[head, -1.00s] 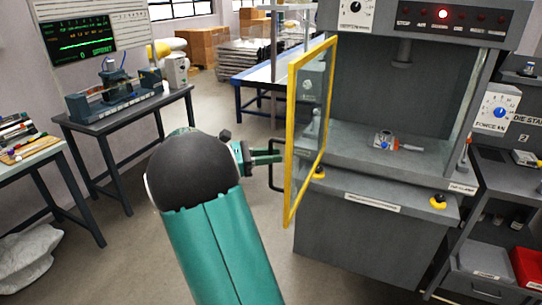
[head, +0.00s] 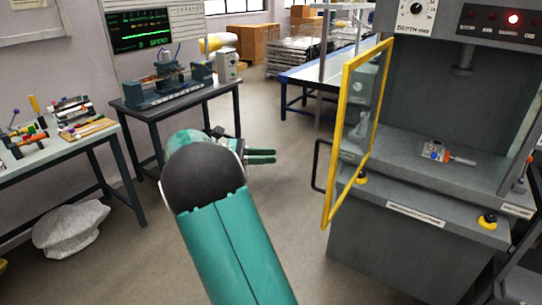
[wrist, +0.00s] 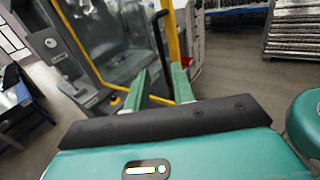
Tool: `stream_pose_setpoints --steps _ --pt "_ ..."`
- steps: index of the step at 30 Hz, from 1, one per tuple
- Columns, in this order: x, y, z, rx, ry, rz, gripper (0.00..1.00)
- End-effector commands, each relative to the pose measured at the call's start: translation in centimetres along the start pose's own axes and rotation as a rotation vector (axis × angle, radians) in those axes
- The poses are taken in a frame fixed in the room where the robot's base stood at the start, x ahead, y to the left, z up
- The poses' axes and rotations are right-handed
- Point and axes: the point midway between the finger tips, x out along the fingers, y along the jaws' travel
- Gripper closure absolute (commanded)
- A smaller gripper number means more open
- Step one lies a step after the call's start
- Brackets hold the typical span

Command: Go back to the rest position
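My gripper (head: 261,156) is in front of the press, to the left of its yellow-framed door (head: 333,170), with a gap between them in the head view. Its two green fingers stand apart with nothing between them. In the wrist view my gripper (wrist: 160,90) points toward the yellow door frame (wrist: 172,50) and its black handle (wrist: 160,35). The door stands swung open. The press (head: 440,190) holds a small pump part with an orange-and-grey tube (head: 437,152) on its bed.
A bench with a test rig (head: 165,82) and a green-trace monitor (head: 140,30) stand behind on the left. A table with tools (head: 50,145) is at far left, a white sack (head: 70,228) below it. Floor between the bench and press is clear.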

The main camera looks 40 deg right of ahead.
Motion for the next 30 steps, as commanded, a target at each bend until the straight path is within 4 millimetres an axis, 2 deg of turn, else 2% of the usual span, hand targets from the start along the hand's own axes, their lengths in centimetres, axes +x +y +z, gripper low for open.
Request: stream_pose_setpoints --steps 12,17,23,30 --pt "0.1 -0.1 0.0 0.001 0.004 0.0 0.75" --pt "0.4 -1.3 0.2 0.036 0.097 0.014 0.75" --pt "0.6 -5.6 -0.2 0.158 0.4 0.041 0.75" --pt "-1.2 -11.9 -1.4 0.338 0.798 0.025 0.75"
